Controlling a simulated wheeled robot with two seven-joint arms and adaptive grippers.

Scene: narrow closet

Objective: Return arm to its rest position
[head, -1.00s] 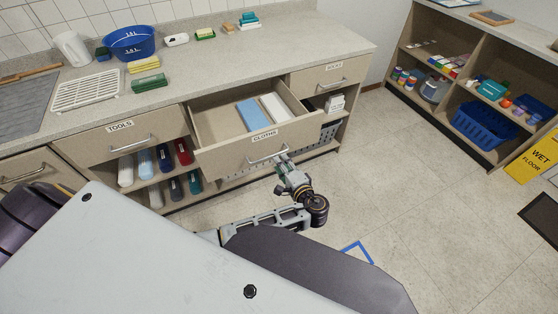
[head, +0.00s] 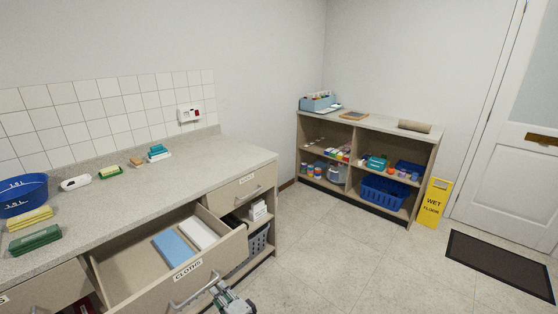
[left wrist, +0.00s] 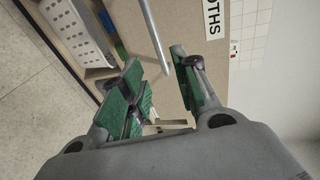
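My left gripper (head: 222,290) is at the bottom edge of the head view, close to the right end of the CLOTHS drawer's handle (head: 190,296). In the left wrist view, its green-padded fingers (left wrist: 157,62) are spread apart with nothing held between them. The metal handle (left wrist: 152,32) shows ahead of the gap; whether a finger touches it I cannot tell. The CLOTHS drawer (head: 137,298) is pulled open, with a blue cloth (head: 174,247) and a white cloth (head: 199,233) inside. Most of my left arm is out of view. My right gripper is not in view.
The counter (head: 190,176) stands above the drawer, with a blue tub (head: 24,195) and sponges on it. A grey basket (head: 259,240) sits on the shelf right of the drawer. A shelf unit (head: 343,124) and a yellow wet-floor sign (head: 433,203) stand farther back. Floor between is clear.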

